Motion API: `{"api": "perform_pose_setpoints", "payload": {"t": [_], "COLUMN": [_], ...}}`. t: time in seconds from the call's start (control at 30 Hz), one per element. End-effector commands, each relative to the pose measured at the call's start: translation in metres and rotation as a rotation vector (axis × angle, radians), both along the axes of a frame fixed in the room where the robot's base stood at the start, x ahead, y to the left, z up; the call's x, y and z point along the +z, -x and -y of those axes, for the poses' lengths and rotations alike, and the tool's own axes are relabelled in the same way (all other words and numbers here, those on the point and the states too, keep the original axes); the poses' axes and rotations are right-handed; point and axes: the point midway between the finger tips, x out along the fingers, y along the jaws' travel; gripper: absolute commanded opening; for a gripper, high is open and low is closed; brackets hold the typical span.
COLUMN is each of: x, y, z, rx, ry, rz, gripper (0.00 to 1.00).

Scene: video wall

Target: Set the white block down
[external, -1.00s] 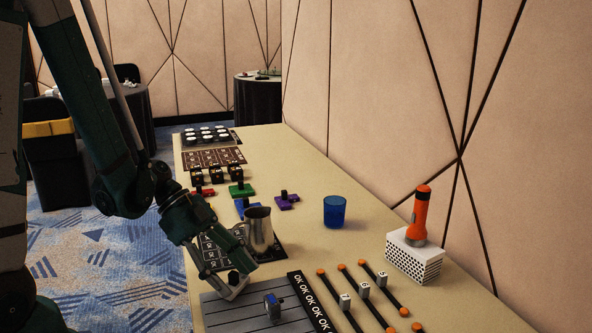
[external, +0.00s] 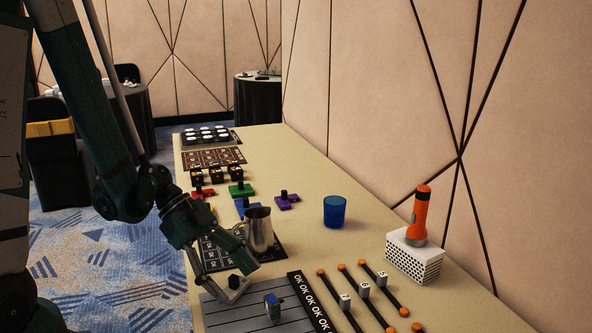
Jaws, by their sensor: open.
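The white block (external: 236,293), a pale piece with a black knob on top, is at the left end of the grey slatted board (external: 240,318). It appears to rest at the board's back edge, though I cannot be sure of contact underneath. My gripper (external: 228,277) is open, with its fingers reaching down on either side of the black knob. I cannot tell whether a finger still touches the block.
A metal pitcher (external: 258,230) stands close behind my gripper on a dark printed mat (external: 213,256). A small blue-grey device (external: 272,306) stands on the board. A blue cup (external: 334,211), an orange flashlight (external: 421,217) on a perforated white box (external: 414,262), and black rods (external: 380,288) are to the right.

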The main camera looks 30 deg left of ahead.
Motion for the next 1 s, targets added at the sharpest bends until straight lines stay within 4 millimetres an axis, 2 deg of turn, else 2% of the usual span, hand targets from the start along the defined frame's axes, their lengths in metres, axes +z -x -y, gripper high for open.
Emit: {"api": "perform_pose_setpoints", "payload": {"t": [0.23,0.43,1.0], "x": [0.004,0.013,0.062], "y": [0.000,-0.001,-0.001], "z": [0.000,-0.009,-0.058], "rx": [0.000,0.000,0.004], "ry": [0.000,0.000,-0.001], "rz": [0.000,0.000,-0.001], "gripper": [0.66,0.66,0.66]}}
